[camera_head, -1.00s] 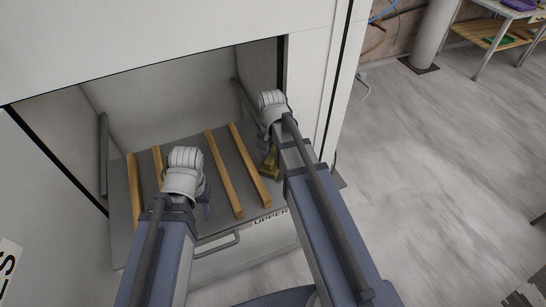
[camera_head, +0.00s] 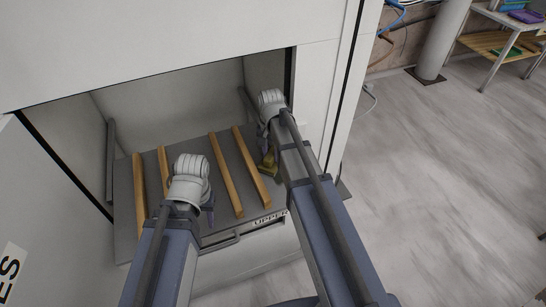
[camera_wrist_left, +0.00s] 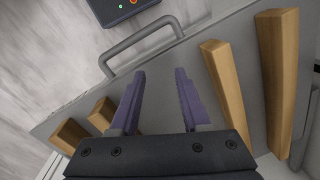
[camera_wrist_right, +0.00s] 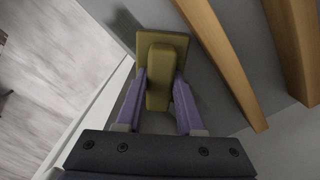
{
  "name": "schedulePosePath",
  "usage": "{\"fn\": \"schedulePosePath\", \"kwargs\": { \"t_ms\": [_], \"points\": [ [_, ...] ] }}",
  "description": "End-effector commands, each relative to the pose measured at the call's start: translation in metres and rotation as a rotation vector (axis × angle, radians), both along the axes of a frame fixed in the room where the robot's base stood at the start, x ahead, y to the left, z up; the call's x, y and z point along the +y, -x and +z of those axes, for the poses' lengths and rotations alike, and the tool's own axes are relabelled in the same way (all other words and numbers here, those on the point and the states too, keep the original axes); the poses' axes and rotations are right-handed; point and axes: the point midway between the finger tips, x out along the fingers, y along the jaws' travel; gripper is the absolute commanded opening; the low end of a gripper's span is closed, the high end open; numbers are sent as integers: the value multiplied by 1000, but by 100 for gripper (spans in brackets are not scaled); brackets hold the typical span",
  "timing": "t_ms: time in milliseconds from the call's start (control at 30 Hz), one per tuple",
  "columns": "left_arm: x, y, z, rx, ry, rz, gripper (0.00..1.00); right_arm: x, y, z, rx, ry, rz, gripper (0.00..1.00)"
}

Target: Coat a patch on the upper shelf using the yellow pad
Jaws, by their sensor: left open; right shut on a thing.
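The upper shelf (camera_head: 185,146) is a grey slab with several wooden slats (camera_head: 225,174) across it, inside a white cabinet, its front edge labelled "UPPER". The yellow pad (camera_wrist_right: 178,44) has a raised grip block, and my right gripper (camera_wrist_right: 160,88) is shut on that block. In the head view the pad (camera_head: 267,168) is at the right end of the shelf, partly hidden by my right arm. A dark, wet-looking patch lies on the grey surface beside the pad in the right wrist view. My left gripper (camera_wrist_left: 160,75) is open and empty over the shelf, between slats, near the front handle.
A handle (camera_wrist_left: 140,45) runs along the shelf's front. The cabinet's side wall (camera_head: 335,80) stands close to my right arm. A door panel is at the left. A table (camera_head: 510,20) stands far off at upper right, with open floor before it.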

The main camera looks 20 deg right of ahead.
Motion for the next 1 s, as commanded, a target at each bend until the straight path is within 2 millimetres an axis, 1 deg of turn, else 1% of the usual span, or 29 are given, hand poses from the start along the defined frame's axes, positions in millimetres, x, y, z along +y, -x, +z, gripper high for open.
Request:
{"fn": "schedulePosePath", "kwargs": {
  "t_ms": [33,100,333,467,800,1000],
  "points": [
    [0,0,1,0,0,0,47,0,-7,1,0,0,0,0],
    [0,0,1,0,0,0,47,1,-11,1,0,0,0,0],
    [0,0,1,0,0,0,47,1,-13,1,0,0,0,0],
    [0,0,0,0,0,0,47,1,-18,0,0,0,0,0],
    [0,0,-1,0,0,0,47,3,-44,-1,1,1,0,0],
    [0,0,-1,0,0,0,47,3,-45,-1,0,0,0,0]
  ]
}}
